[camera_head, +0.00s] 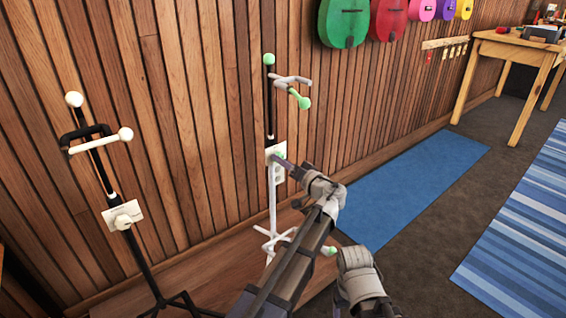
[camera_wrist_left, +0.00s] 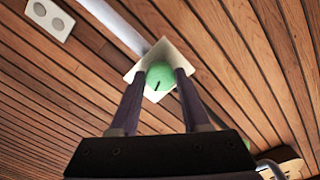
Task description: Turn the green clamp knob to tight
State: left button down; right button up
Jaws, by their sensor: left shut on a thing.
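The green clamp knob (camera_wrist_left: 160,74) is a round green ball with a short dark mark, in front of a white square plate (camera_wrist_left: 150,55). My left gripper (camera_wrist_left: 158,78) is shut on it, one dark finger on each side. In the head view the knob (camera_head: 280,155) is a small green spot at the plate (camera_head: 272,153) on the stand with green tips (camera_head: 272,200). My left gripper (camera_head: 284,160) reaches it from the lower right and partly hides it. My right gripper does not show.
Another stand (camera_head: 112,190), black with cream tips, stands at the left. A wood-plank wall (camera_head: 180,120) rises close behind both stands. Coloured ukuleles, including a green one (camera_head: 343,22), hang above. A blue mat (camera_head: 415,190) and a wooden table (camera_head: 515,50) lie to the right.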

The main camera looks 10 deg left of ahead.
pick_arm(q)
jog(key=m, duration=0.6)
jog(key=shift+m, duration=0.4)
dwell(0.4)
jog(key=shift+c, duration=1.9)
grip_release()
jog(key=shift+s, duration=0.1)
